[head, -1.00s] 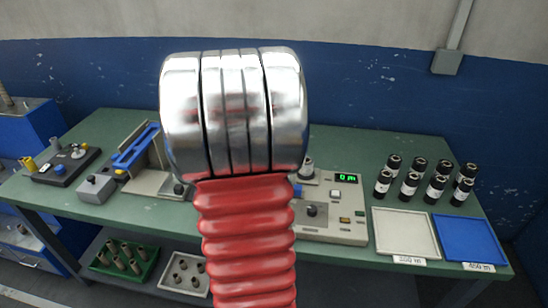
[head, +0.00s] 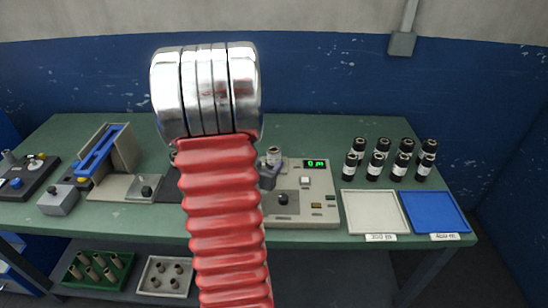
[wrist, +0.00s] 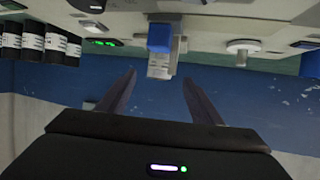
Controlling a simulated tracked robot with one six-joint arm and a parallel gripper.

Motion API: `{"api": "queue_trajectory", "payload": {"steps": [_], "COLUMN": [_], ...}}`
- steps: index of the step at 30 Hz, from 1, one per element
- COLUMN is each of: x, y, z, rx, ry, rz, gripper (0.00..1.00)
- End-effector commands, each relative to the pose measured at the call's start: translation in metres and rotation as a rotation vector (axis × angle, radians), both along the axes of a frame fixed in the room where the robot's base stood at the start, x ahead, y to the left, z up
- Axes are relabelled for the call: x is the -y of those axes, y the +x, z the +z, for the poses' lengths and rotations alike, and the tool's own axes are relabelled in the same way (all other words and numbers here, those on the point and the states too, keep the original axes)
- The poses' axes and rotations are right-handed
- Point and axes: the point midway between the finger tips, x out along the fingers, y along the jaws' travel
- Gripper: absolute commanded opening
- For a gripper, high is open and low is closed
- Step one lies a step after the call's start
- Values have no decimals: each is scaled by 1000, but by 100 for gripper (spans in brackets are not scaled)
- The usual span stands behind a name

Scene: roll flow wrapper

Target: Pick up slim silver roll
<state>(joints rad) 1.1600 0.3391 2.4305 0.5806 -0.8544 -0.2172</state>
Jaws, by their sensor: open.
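My gripper (wrist: 160,88) shows in the wrist view with its two dark fingers apart and nothing held between them. In the head view my own arm hides it. A small silver-grey cylinder (head: 273,156) stands at the machine with the green display (head: 302,190), just right of my arm. I cannot tell whether it is the slim silver roll. Several black rolls with pale labels (head: 376,163) stand upright at the table's right. In the wrist view a blue block (wrist: 160,38) and a grey labelled part (wrist: 161,66) lie beyond the fingertips, between them.
A white tray (head: 374,212) and a blue tray (head: 435,212) lie on the green table (head: 320,137) at right. A blue-topped fixture (head: 103,150) and a grey box (head: 58,200) stand at left. A green bin (head: 122,268) and a grey bin (head: 150,285) hold cores on the lower shelf.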

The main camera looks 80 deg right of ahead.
Motion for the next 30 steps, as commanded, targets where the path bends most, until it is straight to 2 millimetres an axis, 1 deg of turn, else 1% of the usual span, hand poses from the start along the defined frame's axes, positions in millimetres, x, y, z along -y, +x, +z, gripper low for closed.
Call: {"api": "queue_trajectory", "payload": {"steps": [1, 9, 12, 15, 25, 30], "x": [7, 37, 44, 48, 49, 59], "y": [-1, -2, -3, -3, -3, -4], "z": [-3, -16, -19, -20, -20, -26], "rx": [-1, -1, -1, 0, 0, -1], "ry": [1, 1, 1, 1, 0, 1], "rz": [-2, -1, 0, 0, 0, -1], "gripper": [59, 59, 59, 59, 59, 59]}}
